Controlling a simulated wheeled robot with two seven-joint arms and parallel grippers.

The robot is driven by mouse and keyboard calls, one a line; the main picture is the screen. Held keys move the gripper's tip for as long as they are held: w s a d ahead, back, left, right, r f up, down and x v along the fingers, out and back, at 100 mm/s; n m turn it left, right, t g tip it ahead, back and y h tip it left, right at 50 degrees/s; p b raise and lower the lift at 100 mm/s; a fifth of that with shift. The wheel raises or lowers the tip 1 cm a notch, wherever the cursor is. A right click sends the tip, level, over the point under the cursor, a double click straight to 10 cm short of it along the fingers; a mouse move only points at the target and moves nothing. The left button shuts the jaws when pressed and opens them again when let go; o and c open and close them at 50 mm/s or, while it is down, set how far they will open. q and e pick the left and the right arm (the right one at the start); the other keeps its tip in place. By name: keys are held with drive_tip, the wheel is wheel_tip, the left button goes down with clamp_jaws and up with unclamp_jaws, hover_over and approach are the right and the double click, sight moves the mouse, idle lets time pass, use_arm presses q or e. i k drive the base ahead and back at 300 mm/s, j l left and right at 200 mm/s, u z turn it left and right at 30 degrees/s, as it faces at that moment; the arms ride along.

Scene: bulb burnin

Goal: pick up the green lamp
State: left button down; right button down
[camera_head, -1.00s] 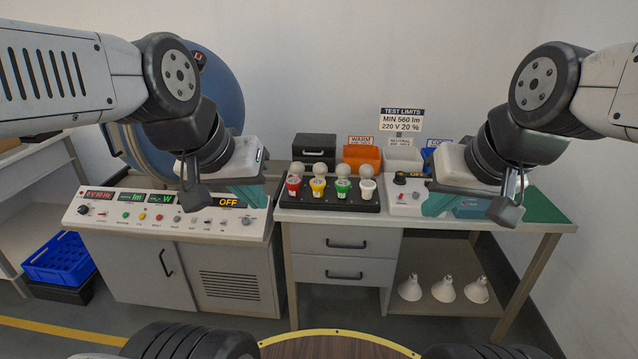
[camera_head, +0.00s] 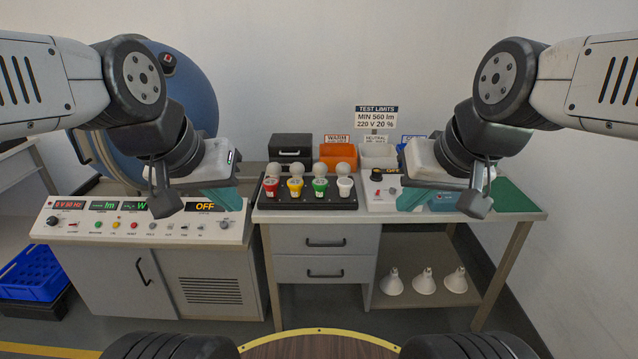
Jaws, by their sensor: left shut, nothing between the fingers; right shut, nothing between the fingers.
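The green lamp (camera_head: 320,187) stands upright in a black tray (camera_head: 345,203) on the workbench, its white bulb end up. A red lamp (camera_head: 271,187) and a yellow lamp (camera_head: 296,186) stand to its left, and a white lamp (camera_head: 345,187) to its right. My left gripper (camera_head: 163,203) is shut and empty, in front of the control panel, well left of the tray. My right gripper (camera_head: 475,204) is shut and empty, right of the tray, over the bench's right part. Neither gripper touches a lamp.
Behind the tray stand a black box (camera_head: 290,147), an orange bin (camera_head: 339,156) and a white bin (camera_head: 379,157). A small tester (camera_head: 384,190) sits right of the tray. A control panel (camera_head: 140,229) spans the left.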

sight(320, 185)
drive_tip(key=i+u, duration=0.25)
drive_tip(key=i, duration=0.2)
drive_tip(key=i+l+u, duration=0.3)
drive_tip(key=i+j, duration=0.1)
drive_tip(key=i, duration=0.05)
